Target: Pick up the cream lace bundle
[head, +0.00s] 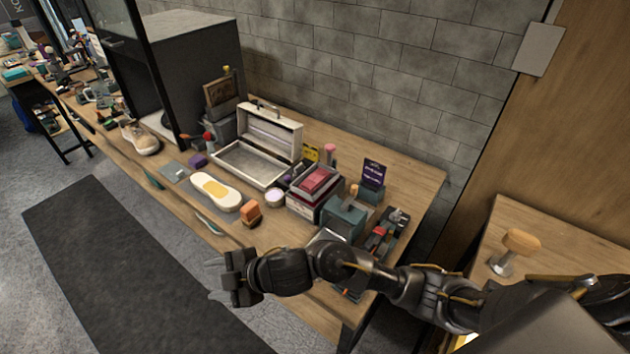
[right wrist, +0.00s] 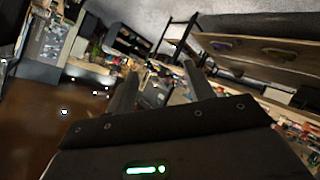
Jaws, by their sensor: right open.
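I cannot pick out the cream lace bundle for certain in either view. My right gripper (head: 220,279) is in front of the workbench's near edge in the head view, over the floor side. It is open and holds nothing that I can see. Its two dark fingers stand apart in the right wrist view (right wrist: 163,88), with only a tilted, blurred view of the room beyond them. My left gripper is in neither view.
The wooden workbench (head: 405,165) holds an open white case (head: 272,133), a cream oval piece with an orange patch (head: 216,190), an orange-topped block (head: 251,214), a beige sneaker (head: 140,138) and red boxes (head: 316,184). A dark mat (head: 120,265) lies on the floor.

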